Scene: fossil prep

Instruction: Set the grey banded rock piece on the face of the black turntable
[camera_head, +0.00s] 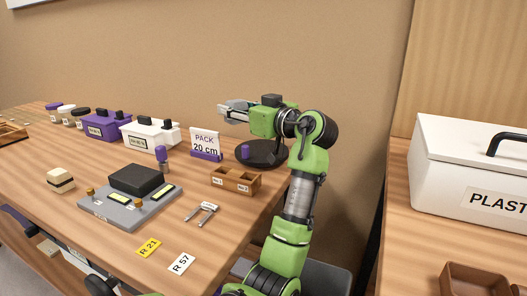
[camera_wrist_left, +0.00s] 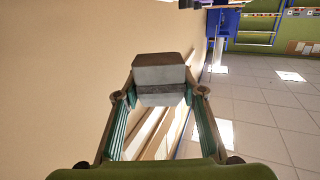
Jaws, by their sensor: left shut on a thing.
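The grey banded rock piece (camera_wrist_left: 160,73) is a blocky grey lump with a darker band across it. My left gripper (camera_head: 232,108) is shut on it; in the left wrist view the rock sits between the two fingertips. In the head view the gripper points left, raised up and left of the black turntable (camera_head: 270,155). The turntable is a dark round disc near the back edge of the table, partly hidden behind my left arm. A small purple-topped thing (camera_head: 245,152) stands at its left side; I cannot tell whether on it or before it. My right gripper is not in view.
A PACK 20 cm sign (camera_head: 205,143) and a wooden compartment box (camera_head: 236,181) stand near the turntable. A grey device (camera_head: 125,208), a cream banded block (camera_head: 60,180) and lidded boxes (camera_head: 150,135) are further left. A white PLAST bin (camera_head: 460,165) is on the right.

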